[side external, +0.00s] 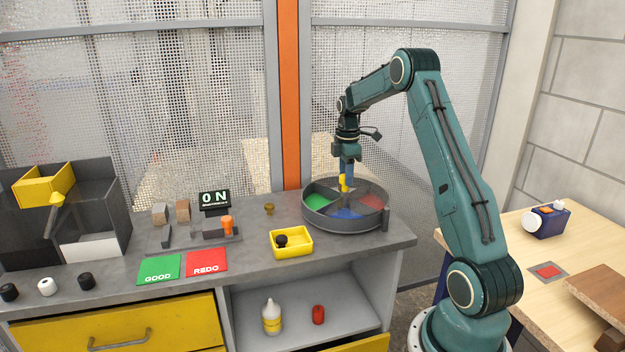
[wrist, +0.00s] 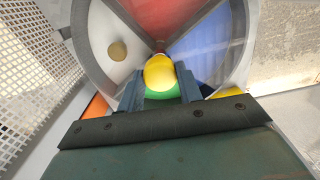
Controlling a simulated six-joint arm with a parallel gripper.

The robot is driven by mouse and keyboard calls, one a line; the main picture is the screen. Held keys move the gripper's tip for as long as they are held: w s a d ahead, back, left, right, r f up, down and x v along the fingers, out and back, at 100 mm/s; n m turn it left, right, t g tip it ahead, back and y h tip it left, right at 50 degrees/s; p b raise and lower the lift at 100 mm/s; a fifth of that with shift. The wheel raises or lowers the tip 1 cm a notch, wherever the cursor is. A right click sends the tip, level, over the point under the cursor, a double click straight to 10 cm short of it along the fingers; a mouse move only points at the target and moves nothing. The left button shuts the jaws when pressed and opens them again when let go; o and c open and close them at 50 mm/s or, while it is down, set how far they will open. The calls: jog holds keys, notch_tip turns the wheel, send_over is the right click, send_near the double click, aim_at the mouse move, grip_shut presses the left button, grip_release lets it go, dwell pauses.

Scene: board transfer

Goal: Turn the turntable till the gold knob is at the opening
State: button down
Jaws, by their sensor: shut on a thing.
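The turntable (side external: 308,207) is a round grey tray at the bench's right end, split by dividers into green, blue, red and pale sections. In the side view green is left, blue front and red right. In the wrist view a gold knob (wrist: 118,50) lies in the pale section (wrist: 103,28); that section is mostly hidden at the back in the side view. My gripper (side external: 346,181) points down over the turntable's middle, shut on a yellow handle (wrist: 159,72) near where the dividers meet. I cannot clearly make out the opening.
A yellow tray (side external: 304,255) with a black knob (side external: 281,241) stands left of the turntable. A small brass-coloured piece (side external: 269,208) is on the bench behind it. The green GOOD mat (side external: 160,269) and red REDO mat (side external: 206,262) lie further left. A mesh wall stands close behind.

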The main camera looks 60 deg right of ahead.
jog(key=shift+w+r+n, duration=0.1)
jog(key=shift+n, duration=1.7)
jog(key=c, duration=0.9)
grip_release()
jog(key=shift+c, duration=0.2)
notch_tip(320, 180, up, 14)
